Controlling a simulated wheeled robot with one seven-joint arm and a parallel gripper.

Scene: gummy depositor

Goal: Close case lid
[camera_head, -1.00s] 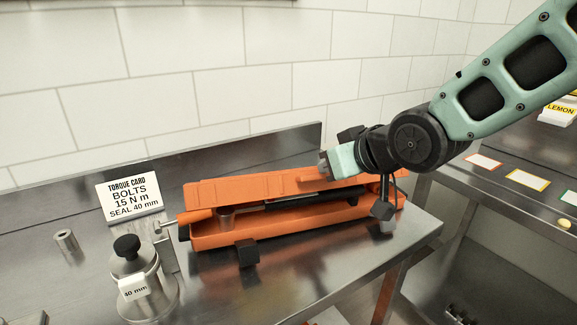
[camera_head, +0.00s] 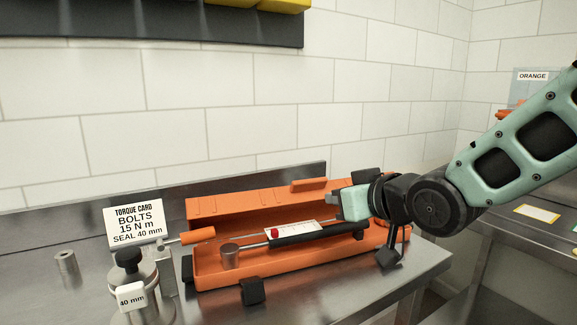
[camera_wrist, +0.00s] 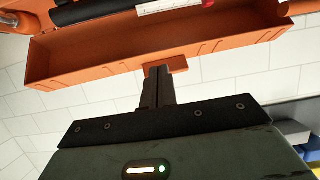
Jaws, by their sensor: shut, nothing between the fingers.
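The orange case (camera_head: 215,278) sits on the steel bench with its lid (camera_head: 235,205) raised at the back, leaving the inside in view. The lid has a small orange tab (camera_head: 308,185) on its edge, which also shows in the wrist view (camera_wrist: 180,64). A torque wrench (camera_head: 305,233) with a black grip and a white scale lies in the case. My gripper (camera_head: 331,198) is shut and empty at the right part of the lid. In the wrist view its fingertips (camera_wrist: 156,72) are close beside the tab; I cannot tell whether they touch.
A torque card (camera_head: 133,221) stands left of the case, behind a metal canister (camera_head: 130,272) tagged 40 mm. An orange-handled tool (camera_head: 197,236) lies at the case's left end. A black rack (camera_head: 150,28) hangs on the wall. Free bench shows in front of the case.

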